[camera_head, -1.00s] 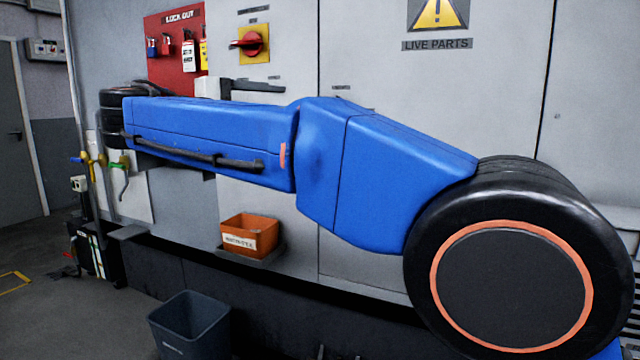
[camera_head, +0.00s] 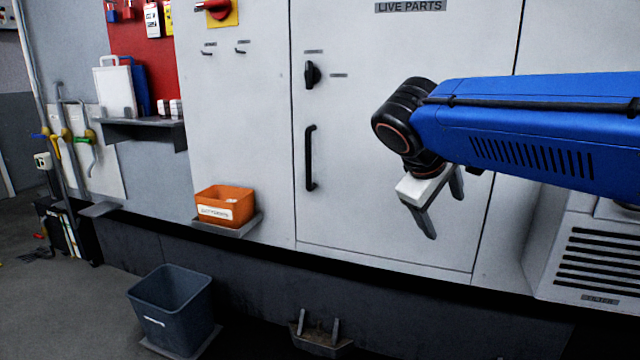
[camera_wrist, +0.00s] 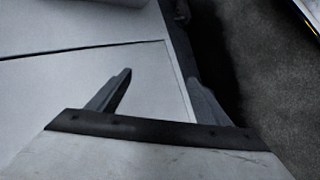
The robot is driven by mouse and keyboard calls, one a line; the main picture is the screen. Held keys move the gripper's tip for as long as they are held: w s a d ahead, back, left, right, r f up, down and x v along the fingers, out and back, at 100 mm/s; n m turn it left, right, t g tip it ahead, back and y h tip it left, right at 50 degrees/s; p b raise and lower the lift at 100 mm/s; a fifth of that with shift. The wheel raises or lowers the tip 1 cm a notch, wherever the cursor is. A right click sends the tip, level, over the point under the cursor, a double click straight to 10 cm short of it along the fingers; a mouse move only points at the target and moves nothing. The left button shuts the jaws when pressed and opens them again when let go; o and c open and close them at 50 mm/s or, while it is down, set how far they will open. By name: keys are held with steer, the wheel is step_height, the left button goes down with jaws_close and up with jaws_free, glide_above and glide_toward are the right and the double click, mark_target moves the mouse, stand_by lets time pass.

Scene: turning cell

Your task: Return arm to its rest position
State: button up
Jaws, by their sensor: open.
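My gripper (camera_head: 446,211) hangs in front of the grey cabinet door in the head view, below the black wrist joint of my blue arm. Its two fingers are spread apart with nothing between them. The fingers point down and slightly to the right. In the wrist view my gripper (camera_wrist: 158,90) also shows both fingers apart and empty, with the pale cabinet panel behind them. The right part of my arm runs out of the head view.
The cabinet door (camera_head: 385,170) has a black handle and a black knob. An orange bin (camera_head: 225,206) sits on a small ledge at left. A grey waste bin (camera_head: 172,303) stands on the floor. A vented box (camera_head: 600,265) is at lower right.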

steer(key=s+d+f+m+y, duration=0.2)
steer(key=s+f+m+y, duration=0.1)
steer(key=s+f, duration=0.7)
steer(key=s+d+f+m+y, duration=0.2)
steer(key=s+f+m, duration=0.2)
steer(key=s+f, duration=0.6)
steer(key=shift+d+f+y, duration=0.25)
steer(key=shift+f+y, duration=0.15)
steer(key=shift+f, duration=0.1)
steer(key=shift+s, duration=0.1)
